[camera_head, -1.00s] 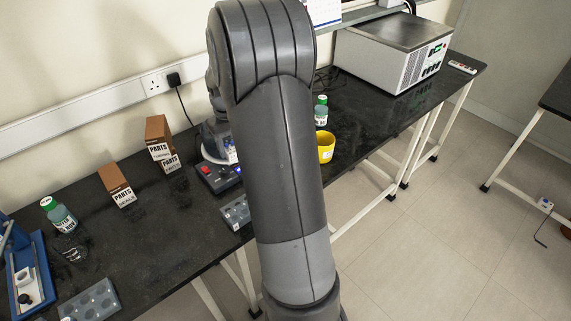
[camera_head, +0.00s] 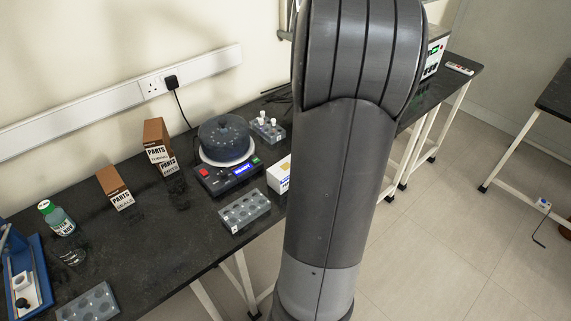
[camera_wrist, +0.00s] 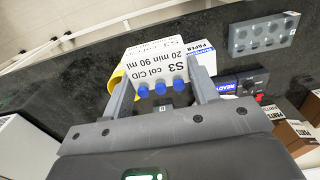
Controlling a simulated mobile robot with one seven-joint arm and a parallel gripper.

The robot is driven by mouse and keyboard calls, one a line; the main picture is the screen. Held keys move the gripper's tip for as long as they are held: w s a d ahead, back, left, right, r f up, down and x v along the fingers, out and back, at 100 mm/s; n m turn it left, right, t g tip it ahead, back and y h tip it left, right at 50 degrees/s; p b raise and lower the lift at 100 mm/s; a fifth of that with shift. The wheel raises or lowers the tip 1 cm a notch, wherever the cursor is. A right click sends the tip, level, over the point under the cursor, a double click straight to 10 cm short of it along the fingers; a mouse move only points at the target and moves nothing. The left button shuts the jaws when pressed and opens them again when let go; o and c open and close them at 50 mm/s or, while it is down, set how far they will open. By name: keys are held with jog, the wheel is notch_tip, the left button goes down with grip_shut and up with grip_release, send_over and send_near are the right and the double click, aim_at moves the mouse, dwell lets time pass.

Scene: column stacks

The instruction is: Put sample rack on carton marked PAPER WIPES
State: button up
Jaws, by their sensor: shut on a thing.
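My gripper (camera_wrist: 160,88) is shut on the sample rack, one finger on each side. The sample rack (camera_wrist: 152,64) has a white label reading "S3 col CID 20 min 90 ml" and a row of blue-capped tubes. The white carton (camera_wrist: 205,58), with a blue band and the word PAPER, shows just behind the rack and is partly covered by it and a finger. I cannot tell whether they touch. In the head view the carton (camera_head: 279,176) stands on the bench, its right part hidden by my arm. My gripper and the rack are hidden there.
A grey block with holes (camera_head: 245,210) lies in front of the carton. A round device with a red switch (camera_head: 226,145) and a rack with white-capped tubes (camera_head: 268,128) stand behind. A yellow cup (camera_wrist: 116,76) is beside the held rack. Brown PARTS cartons (camera_head: 115,187) stand left.

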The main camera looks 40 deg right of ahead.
send_over(284, 164)
notch_tip(284, 164, down, 7)
jog(key=shift+a+r, duration=0.1)
jog(key=shift+f, duration=1.95)
jog(key=shift+f, duration=0.15)
jog(key=o, duration=1)
